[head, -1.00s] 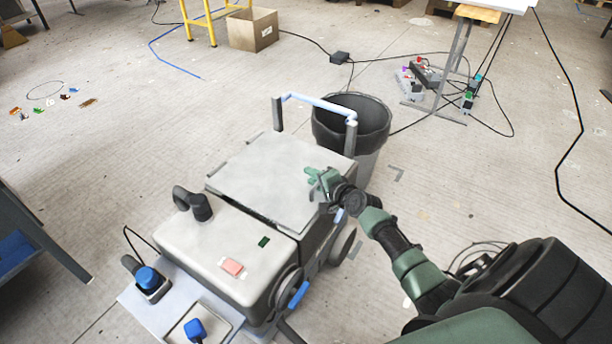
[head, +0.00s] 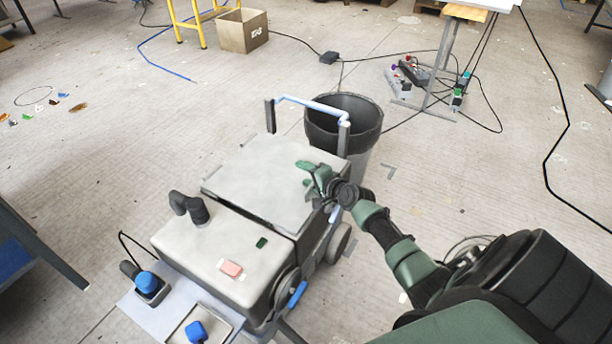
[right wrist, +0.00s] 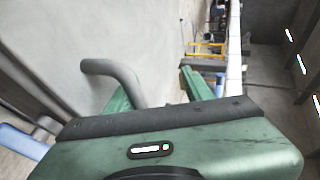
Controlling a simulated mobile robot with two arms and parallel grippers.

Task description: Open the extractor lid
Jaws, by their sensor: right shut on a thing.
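The extractor (head: 225,250) is a pale grey wheeled box below the centre of the head view. Its flat grey lid (head: 255,175) covers the rear part of the top. A dark gap runs along the lid's front edge; I cannot tell if the lid is raised. My right gripper (head: 318,181), with green fingers, is shut at the lid's right edge. In the right wrist view, a curved grey bar (right wrist: 118,75) shows beside the green fingers (right wrist: 160,92), and a large pale surface fills the left. The exact grip is partly hidden. My left gripper is not in view.
A black bin (head: 355,125) stands close behind the extractor, near its blue push handle (head: 312,104). A cardboard box (head: 242,32) stands farther back. A side shelf (head: 150,312) with blue-topped items is at the front. Cables lie on the floor at right.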

